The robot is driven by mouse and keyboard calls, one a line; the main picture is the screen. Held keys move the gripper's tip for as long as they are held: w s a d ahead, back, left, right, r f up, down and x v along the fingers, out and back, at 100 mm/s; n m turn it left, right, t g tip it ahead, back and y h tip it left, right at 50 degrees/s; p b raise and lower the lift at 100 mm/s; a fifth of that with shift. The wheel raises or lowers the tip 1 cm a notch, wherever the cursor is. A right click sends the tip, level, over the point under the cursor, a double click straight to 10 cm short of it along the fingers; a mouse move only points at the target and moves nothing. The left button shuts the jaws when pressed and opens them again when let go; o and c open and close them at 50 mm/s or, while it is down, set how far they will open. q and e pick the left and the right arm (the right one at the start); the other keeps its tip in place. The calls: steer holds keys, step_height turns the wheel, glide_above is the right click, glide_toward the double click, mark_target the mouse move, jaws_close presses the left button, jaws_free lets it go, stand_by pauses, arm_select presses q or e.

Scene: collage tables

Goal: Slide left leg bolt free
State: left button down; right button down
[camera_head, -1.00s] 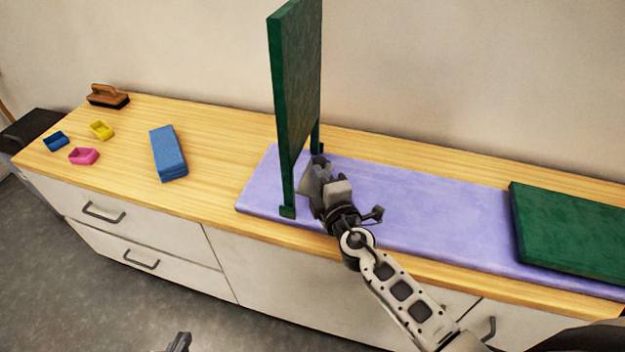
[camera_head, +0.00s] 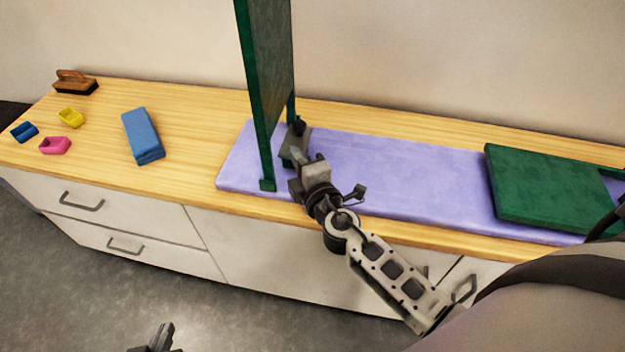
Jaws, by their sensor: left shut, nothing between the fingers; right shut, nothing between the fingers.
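A tall green panel (camera_head: 271,70) stands upright on the lavender mat (camera_head: 390,165) on two legs; its top is cut off. The near leg ends in a small foot (camera_head: 267,185). A small grey piece with a black knob (camera_head: 298,128) sits beside the panel's far leg, perhaps the leg bolt; its lower part is partly hidden. My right gripper (camera_head: 292,156) is shut and empty, just right of the panel, its tips close to the grey piece; I cannot tell whether they touch. My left gripper (camera_head: 163,333) is shut and empty at the bottom edge, low in front of the cabinet.
A second green panel (camera_head: 545,185) lies flat on the mat's right end. The mat's middle is clear.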

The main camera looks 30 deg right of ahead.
steer(key=s+b, duration=0.1)
steer(key=s, duration=0.6)
steer(key=shift+a, duration=0.2)
steer(key=shift+s, duration=0.15)
steer(key=s+a+f+m+g+y, duration=0.2)
steer(key=s+f+m+g, duration=0.1)
steer(key=s+m, duration=0.3)
steer(key=s+a+f+m+g+y, duration=0.2)
steer(key=s+m, duration=0.4)
steer(key=m, duration=0.3)
steer(key=shift+s+a+f+g, duration=0.35)
steer(key=shift+a+f+g, duration=0.35)
steer(key=shift+f+g, duration=0.25)
